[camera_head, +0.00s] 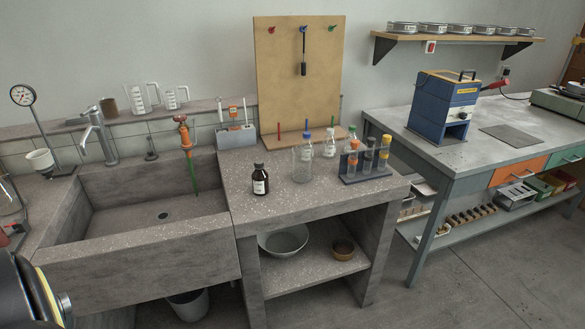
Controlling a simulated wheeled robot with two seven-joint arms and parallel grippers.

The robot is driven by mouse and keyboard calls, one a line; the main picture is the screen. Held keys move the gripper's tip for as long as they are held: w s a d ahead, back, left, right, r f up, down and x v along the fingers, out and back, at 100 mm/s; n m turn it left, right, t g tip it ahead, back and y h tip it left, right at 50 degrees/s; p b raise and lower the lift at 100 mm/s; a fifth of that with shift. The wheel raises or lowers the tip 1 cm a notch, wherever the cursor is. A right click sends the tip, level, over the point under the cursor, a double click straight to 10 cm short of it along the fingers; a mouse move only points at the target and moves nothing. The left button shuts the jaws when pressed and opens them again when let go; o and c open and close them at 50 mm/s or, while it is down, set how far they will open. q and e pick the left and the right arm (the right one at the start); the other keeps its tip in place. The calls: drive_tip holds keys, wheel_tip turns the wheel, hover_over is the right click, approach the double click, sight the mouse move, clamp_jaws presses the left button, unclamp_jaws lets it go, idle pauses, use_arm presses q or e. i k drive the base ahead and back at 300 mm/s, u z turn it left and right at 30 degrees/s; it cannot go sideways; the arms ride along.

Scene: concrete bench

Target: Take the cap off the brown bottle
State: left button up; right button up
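The brown bottle (261,185) stands upright on the concrete bench (222,183), near its front left, just right of the sink. It is dark with a white label, and its black cap (259,166) sits on its neck. Neither gripper shows in the head view. Only a dark rounded part of mine with a yellow edge shows at the bottom left corner, far from the bottle.
A clear bottle with a blue top (302,165) stands right of the brown bottle. A dark rack (365,177) of capped tubes is farther right. A tan board (299,75) stands behind. The sink (150,205) lies left. The bench front before the bottle is clear.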

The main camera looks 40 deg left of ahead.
sight(260, 177)
drive_tip(key=u, duration=0.55)
drive_tip(key=i, duration=1)
drive_tip(key=u, duration=1.15)
drive_tip(key=i, duration=0.2)
drive_tip(key=u, duration=0.15)
